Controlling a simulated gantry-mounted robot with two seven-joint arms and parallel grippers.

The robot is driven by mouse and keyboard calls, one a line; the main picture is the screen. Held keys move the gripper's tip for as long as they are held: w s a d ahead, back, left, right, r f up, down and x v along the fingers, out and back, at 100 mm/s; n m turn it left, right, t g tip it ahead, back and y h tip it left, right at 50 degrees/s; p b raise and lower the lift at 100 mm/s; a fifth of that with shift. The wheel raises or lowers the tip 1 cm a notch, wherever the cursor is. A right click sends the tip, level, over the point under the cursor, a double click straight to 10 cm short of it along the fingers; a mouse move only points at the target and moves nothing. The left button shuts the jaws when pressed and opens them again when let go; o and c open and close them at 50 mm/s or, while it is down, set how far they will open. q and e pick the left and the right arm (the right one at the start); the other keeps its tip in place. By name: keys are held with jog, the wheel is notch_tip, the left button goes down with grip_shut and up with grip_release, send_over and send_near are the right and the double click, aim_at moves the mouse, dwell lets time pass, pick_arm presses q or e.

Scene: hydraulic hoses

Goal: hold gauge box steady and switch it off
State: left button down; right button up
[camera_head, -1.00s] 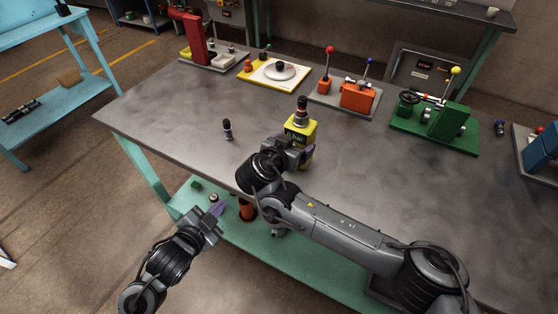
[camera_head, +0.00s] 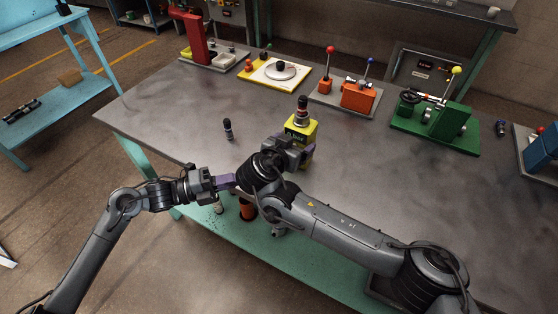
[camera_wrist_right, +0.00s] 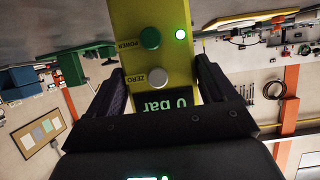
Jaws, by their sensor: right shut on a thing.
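The yellow gauge box (camera_head: 300,130) stands upright on the workbench with a dark fitting on top. In the right wrist view the gauge box (camera_wrist_right: 158,68) shows a green POWER button (camera_wrist_right: 150,38), a grey ZERO button (camera_wrist_right: 157,77), a lit green light (camera_wrist_right: 181,34) and a display reading 0 bar (camera_wrist_right: 167,104). My right gripper (camera_head: 297,152) is shut on the box, one finger on each side. My left gripper (camera_head: 226,181) is near the bench's front edge, left of my right wrist and apart from the box. Whether its fingers are open is unclear.
A small dark fitting (camera_head: 228,129) stands on the bench left of the box. Behind are a white-and-yellow plate (camera_head: 275,72), an orange lever unit (camera_head: 358,95) and a green vise-like unit (camera_head: 446,124). The bench (camera_head: 370,170) right of the box is clear.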

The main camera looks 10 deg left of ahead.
dwell(0.4)
pick_arm(q)
jog(key=x, duration=1)
jog(key=shift+d+r, duration=0.1)
jog(key=shift+r, duration=0.05)
jog(key=shift+w+d, duration=0.4)
jog(key=shift+w, duration=0.5)
jog(key=shift+w+d, duration=0.3)
jog(key=shift+w, duration=0.55)
